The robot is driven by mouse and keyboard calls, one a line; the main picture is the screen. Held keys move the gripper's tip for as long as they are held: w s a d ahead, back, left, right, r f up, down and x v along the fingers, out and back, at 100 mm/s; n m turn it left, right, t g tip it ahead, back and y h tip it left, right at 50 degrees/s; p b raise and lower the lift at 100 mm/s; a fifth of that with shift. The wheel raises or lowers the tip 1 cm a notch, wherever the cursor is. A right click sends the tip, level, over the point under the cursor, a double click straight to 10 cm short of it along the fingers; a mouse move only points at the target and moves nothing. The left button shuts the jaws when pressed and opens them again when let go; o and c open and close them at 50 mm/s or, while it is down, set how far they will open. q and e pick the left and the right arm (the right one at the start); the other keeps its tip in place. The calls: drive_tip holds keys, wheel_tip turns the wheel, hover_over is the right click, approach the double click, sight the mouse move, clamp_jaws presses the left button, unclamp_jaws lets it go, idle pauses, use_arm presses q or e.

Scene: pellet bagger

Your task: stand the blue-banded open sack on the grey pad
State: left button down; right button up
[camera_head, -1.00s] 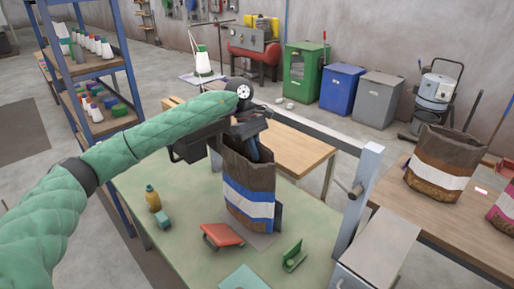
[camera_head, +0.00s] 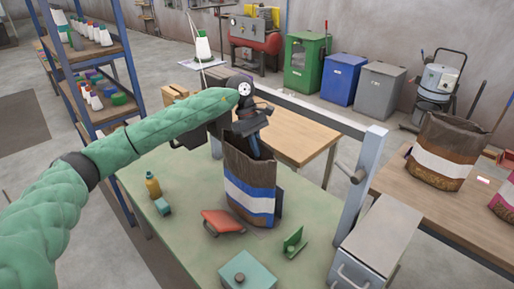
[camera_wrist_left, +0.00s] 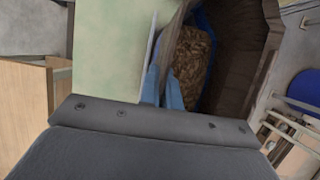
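The blue-banded open sack (camera_head: 250,185) is brown with a blue and white band. It is upright on the green table, over the grey pad (camera_head: 262,233), which it mostly hides. Its base looks down at the pad, but I cannot tell whether it fully rests there. My left gripper (camera_head: 257,147) is at the sack's open mouth. In the left wrist view its blue fingers (camera_wrist_left: 163,88) sit close together on either side of the sack wall (camera_wrist_left: 177,35), shut on it. Brown pellets (camera_wrist_left: 190,55) show inside the sack. My right gripper is not in view.
On the green table (camera_head: 180,230) are a red item (camera_head: 222,222), a green bracket (camera_head: 294,243), a yellow bottle (camera_head: 152,185) and a teal box (camera_head: 247,272). A grey metal post (camera_head: 358,190) stands right of the sack. Another sack (camera_head: 446,153) stands on the right bench.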

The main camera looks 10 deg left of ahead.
use_arm(q)
drive_tip(key=shift+f+b, duration=0.35)
drive_tip(key=shift+b, duration=0.15)
idle(0.4)
drive_tip(key=c, duration=1.5)
unclamp_jaws()
drive_tip(key=shift+c, duration=0.2)
drive_tip(key=shift+f, duration=0.1)
